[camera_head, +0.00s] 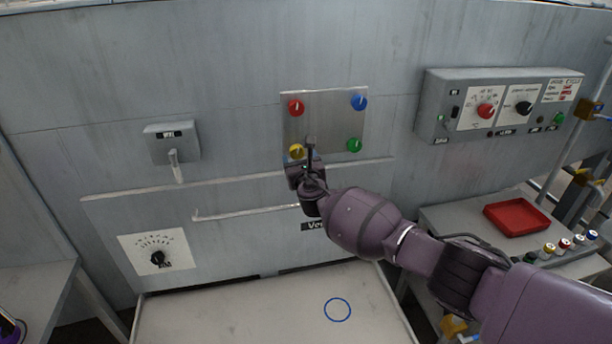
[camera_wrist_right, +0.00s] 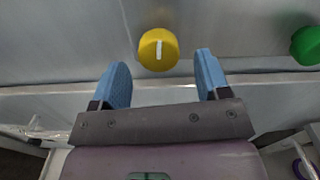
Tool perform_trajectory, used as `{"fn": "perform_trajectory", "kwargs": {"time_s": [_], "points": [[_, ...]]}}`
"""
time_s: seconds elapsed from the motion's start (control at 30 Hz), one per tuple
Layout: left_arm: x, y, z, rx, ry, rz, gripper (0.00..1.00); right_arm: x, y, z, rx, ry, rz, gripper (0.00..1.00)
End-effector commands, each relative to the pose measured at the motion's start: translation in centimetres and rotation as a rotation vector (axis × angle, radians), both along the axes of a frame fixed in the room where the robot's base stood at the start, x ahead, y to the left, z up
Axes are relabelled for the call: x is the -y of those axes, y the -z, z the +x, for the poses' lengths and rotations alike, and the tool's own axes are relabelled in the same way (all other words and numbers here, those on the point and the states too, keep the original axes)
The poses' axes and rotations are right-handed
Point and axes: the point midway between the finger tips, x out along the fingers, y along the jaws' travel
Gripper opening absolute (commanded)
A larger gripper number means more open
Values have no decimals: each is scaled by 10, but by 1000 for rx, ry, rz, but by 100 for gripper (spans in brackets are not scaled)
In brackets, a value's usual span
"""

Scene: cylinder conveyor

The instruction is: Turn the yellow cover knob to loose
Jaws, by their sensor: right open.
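The yellow cover knob (camera_head: 296,151) is at the lower left of a metal cover plate (camera_head: 325,120) on the grey wall. In the right wrist view the yellow knob (camera_wrist_right: 158,49) shows a white mark standing nearly vertical. My right gripper (camera_head: 308,146) is in front of the plate's lower edge by this knob. In the right wrist view its two blue fingertips (camera_wrist_right: 160,72) are spread wide and empty, one on each side of the knob and a little below it. I see no contact. My left gripper is not in view.
A red knob (camera_head: 296,107), a blue knob (camera_head: 359,102) and a green knob (camera_head: 354,145) sit at the plate's other corners. A ledge (camera_head: 240,180) runs below the plate. A control box (camera_head: 500,103) is at right, above a red tray (camera_head: 517,217).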

Motion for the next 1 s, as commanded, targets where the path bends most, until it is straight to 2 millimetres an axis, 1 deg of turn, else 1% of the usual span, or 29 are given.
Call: {"fn": "perform_trajectory", "kwargs": {"time_s": [0.6,0.8,1.0], "points": [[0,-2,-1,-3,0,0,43,13,0,-66,0,-1,0,69],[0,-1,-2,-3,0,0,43,15,0,-78,0,-1,0,69],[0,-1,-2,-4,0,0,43,16,0,-81,0,-1,0,69]]}}
